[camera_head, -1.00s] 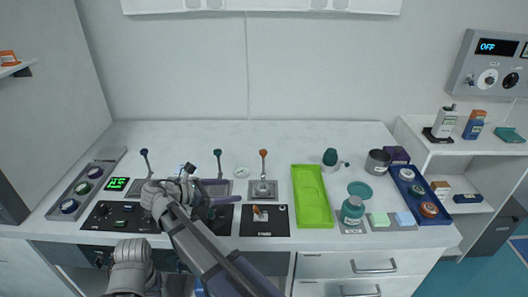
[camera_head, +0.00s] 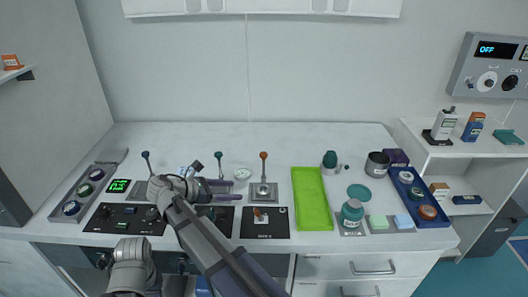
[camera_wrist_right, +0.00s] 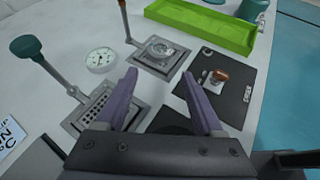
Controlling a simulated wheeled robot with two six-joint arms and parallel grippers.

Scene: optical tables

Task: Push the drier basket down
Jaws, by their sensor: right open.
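Three levers stand in a row on the white bench: one with a blue knob (camera_head: 146,154), one with a teal knob (camera_head: 218,155) and one with an orange knob (camera_head: 263,155). I cannot tell by a label which one belongs to the drier basket. In the right wrist view the teal-knob lever (camera_wrist_right: 26,47) rises tilted from a perforated metal plate (camera_wrist_right: 95,107). The orange-knob lever's plate (camera_wrist_right: 157,55) carries a round metal piece. My right gripper (camera_head: 230,190) is open and empty near the teal-knob lever's plate; its purple fingers (camera_wrist_right: 160,75) also show in the right wrist view. My left gripper is not seen.
A black panel with a brown-orange switch (camera_wrist_right: 220,76) lies in front of the orange-knob lever. A round white dial (camera_wrist_right: 100,59) lies between the levers. A green tray (camera_head: 312,198), bottles and a blue tray (camera_head: 432,217) stand to the right. The back of the bench is clear.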

